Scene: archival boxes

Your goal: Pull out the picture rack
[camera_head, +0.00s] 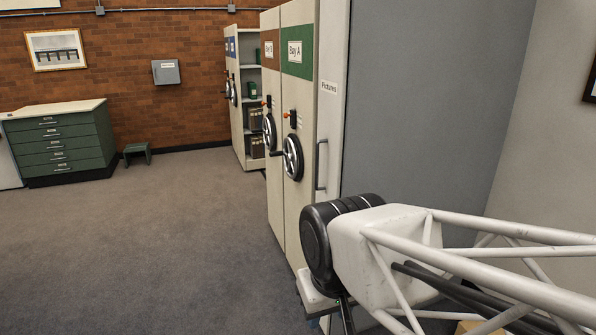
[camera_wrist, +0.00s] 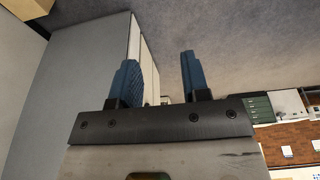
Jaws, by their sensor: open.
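The picture rack (camera_head: 331,50) is a tall, narrow cream end panel labelled "Pictures", with a vertical grey bar handle (camera_head: 321,165) on its front. It stands right of the Bay A shelf, and its handle side faces left. My gripper (camera_wrist: 158,62) shows two blue fingers, apart with nothing between them, in the wrist view. In the head view my wrist and arm are in front of the rack's lower part, below the handle, and the fingers are mostly hidden. I cannot make out the handle in the wrist view.
Bay A (camera_head: 298,200) and Bay B (camera_head: 273,190) stand beside the rack with black handwheels. A large grey panel (camera_head: 430,110) is to the right. The carpet (camera_head: 150,240) to the left is clear. A green drawer cabinet (camera_head: 62,140) and small stool (camera_head: 137,152) stand far back.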

